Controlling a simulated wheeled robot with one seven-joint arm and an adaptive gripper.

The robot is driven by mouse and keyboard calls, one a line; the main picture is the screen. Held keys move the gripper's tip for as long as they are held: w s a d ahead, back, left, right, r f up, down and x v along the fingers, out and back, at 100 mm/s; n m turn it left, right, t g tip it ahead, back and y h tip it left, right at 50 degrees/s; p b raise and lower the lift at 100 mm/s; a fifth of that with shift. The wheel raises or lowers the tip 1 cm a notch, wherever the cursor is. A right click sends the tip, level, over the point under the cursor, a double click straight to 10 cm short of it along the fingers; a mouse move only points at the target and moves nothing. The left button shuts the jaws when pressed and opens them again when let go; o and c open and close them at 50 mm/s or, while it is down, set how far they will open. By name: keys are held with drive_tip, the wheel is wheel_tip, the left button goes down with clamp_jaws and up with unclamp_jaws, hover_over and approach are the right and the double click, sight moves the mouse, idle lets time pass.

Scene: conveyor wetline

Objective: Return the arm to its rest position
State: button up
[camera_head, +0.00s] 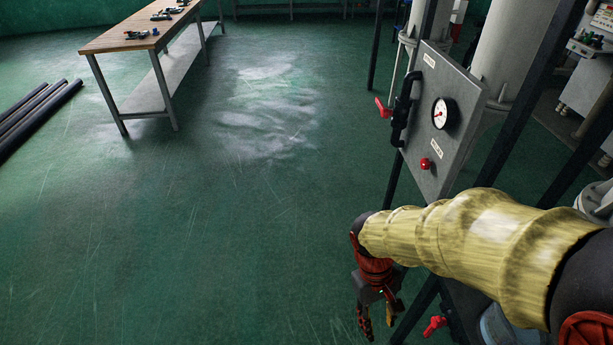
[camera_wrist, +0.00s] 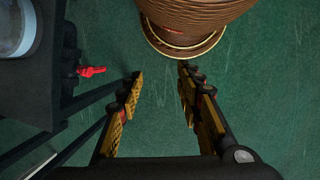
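My arm, in a yellowish sleeve, reaches in from the lower right of the head view. My gripper (camera_head: 377,318) hangs down at its end, beside the lower part of the grey panel's frame. In the wrist view my gripper (camera_wrist: 160,85) shows two yellow-and-black fingers spread apart. Only the green floor (camera_wrist: 158,120) shows between them, so it is open and empty.
A grey panel (camera_head: 429,165) with a gauge (camera_head: 443,113) and red valve handle (camera_head: 384,108) stands close by my arm. Another red handle (camera_head: 434,326) is low beside my gripper. A workbench (camera_head: 118,38) and dark pipes (camera_head: 38,112) are left. The middle floor is clear.

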wheel_tip(320, 180, up, 24)
drive_tip(key=s+d+m+t+y+p, duration=0.1)
drive_tip(key=d+m+t+p, duration=0.1)
drive_tip(key=t, duration=0.6)
drive_tip(key=shift+s+f+m+y+p, duration=0.15)
drive_tip(key=shift+m+y+p, duration=0.35)
drive_tip(key=shift+m, duration=0.4)
drive_tip(key=shift+d, duration=0.1)
